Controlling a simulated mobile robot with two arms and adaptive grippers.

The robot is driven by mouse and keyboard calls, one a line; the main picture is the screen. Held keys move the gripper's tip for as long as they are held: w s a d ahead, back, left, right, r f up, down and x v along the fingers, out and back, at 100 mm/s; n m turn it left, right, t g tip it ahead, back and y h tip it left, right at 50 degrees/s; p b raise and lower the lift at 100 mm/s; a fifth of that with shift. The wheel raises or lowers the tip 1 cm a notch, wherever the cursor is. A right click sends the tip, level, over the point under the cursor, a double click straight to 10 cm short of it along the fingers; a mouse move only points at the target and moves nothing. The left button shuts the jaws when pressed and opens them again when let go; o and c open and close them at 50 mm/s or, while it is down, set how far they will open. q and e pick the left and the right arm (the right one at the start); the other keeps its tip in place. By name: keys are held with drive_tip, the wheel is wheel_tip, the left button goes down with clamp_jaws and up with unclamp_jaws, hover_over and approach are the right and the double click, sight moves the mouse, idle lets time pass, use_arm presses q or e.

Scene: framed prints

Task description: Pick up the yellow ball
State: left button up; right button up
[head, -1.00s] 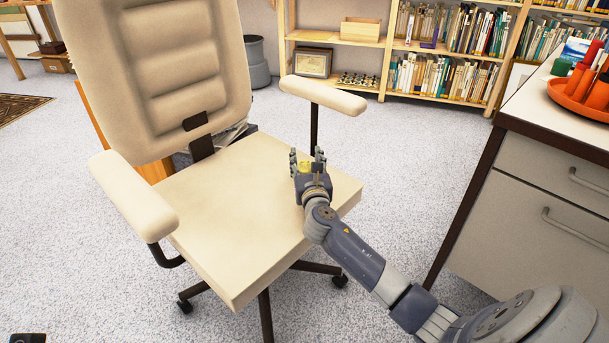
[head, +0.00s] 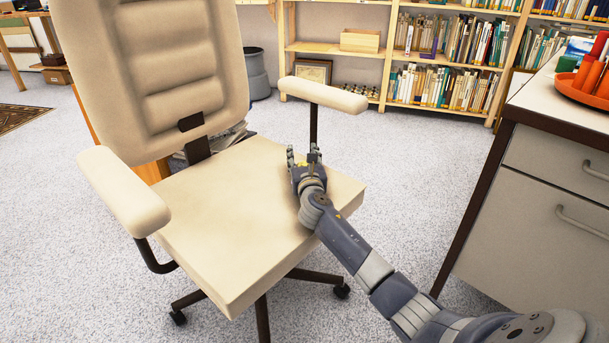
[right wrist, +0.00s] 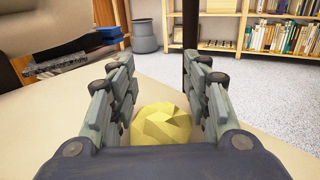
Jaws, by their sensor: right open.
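The yellow ball (right wrist: 161,124) is faceted and rests on the cream seat of the office chair (head: 225,220). In the right wrist view it lies between the two fingers of my right gripper (right wrist: 160,95), close to the palm, with its lower part hidden by the gripper body. The fingers are open on either side of it; I cannot tell whether they touch it. My left gripper is not in view.
The chair's right armrest (head: 323,95) and its dark post stand just beyond my right gripper. The left armrest (head: 124,190) and backrest flank the seat. A drawer cabinet (head: 545,190) with an orange tray (head: 566,88) stands at right. A bookshelf (head: 388,62) is behind.

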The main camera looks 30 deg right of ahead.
drive_tip(key=shift+w, duration=0.1)
drive_tip(key=shift+c, duration=0.3)
drive_tip(key=c, duration=0.4)
drive_tip(key=shift+c, duration=0.5)
drive_tip(key=shift+r, duration=0.2)
